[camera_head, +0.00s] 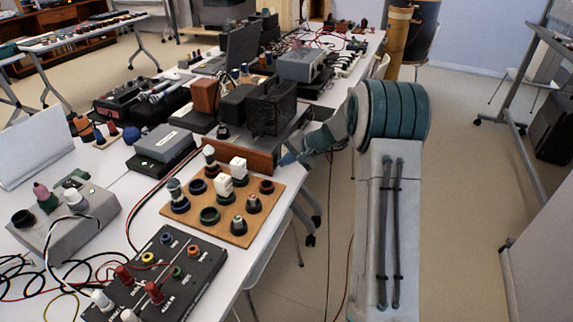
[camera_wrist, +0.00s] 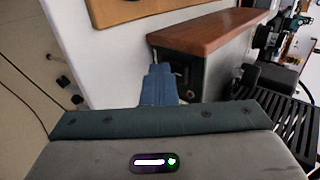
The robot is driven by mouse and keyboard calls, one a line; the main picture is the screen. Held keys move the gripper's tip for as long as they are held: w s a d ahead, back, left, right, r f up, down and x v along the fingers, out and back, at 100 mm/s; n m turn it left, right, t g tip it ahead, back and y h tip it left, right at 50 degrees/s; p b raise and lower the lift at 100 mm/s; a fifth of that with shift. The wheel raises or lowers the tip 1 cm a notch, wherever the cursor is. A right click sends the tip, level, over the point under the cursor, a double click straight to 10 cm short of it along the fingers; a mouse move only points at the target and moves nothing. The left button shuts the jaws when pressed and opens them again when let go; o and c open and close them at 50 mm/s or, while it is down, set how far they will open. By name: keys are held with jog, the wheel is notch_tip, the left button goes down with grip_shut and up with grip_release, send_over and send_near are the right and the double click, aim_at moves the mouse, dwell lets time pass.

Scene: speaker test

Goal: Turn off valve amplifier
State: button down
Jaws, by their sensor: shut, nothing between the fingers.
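The valve amplifier stands on the white table near the middle of the head view, with a wooden front panel (camera_head: 243,155) and a black slatted cage (camera_head: 272,108) on top. In the wrist view its wooden panel (camera_wrist: 207,31) crosses the upper middle, with the cage (camera_wrist: 285,122) at the right. My gripper (camera_head: 287,160) is at the amplifier's right side, close to the wooden panel's end. In the wrist view its blue fingers (camera_wrist: 160,70) are shut and empty, in front of a dark side face. Whether they touch it, and any switch behind them, I cannot tell.
A wooden board (camera_head: 218,222) with several knobs and a black control box (camera_head: 165,275) lie nearer on the table. A grey box (camera_head: 165,145) stands left of the amplifier. Open floor (camera_head: 455,180) lies to the right, with loose cables hanging beside the table edge.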

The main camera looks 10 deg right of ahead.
jog(key=shift+p, duration=0.45)
jog(key=shift+r, duration=0.1)
jog(key=shift+a+r+p, duration=0.1)
jog(key=shift+r+p, duration=0.25)
jog(key=shift+r, duration=0.4)
jog(key=shift+d+f, duration=0.1)
jog(key=shift+d, duration=0.1)
jog(key=s+d, duration=0.1)
jog(key=d+r, duration=0.1)
jog(key=s+d+b, duration=0.1)
jog(key=shift+s+d+r, duration=0.25)
jog(key=shift+s+d, duration=0.05)
jog(key=shift+d, duration=0.1)
jog(key=v, duration=0.8)
jog(key=shift+s+r+p, duration=0.15)
jog(key=shift+r+p, duration=0.15)
jog(key=shift+r, duration=0.1)
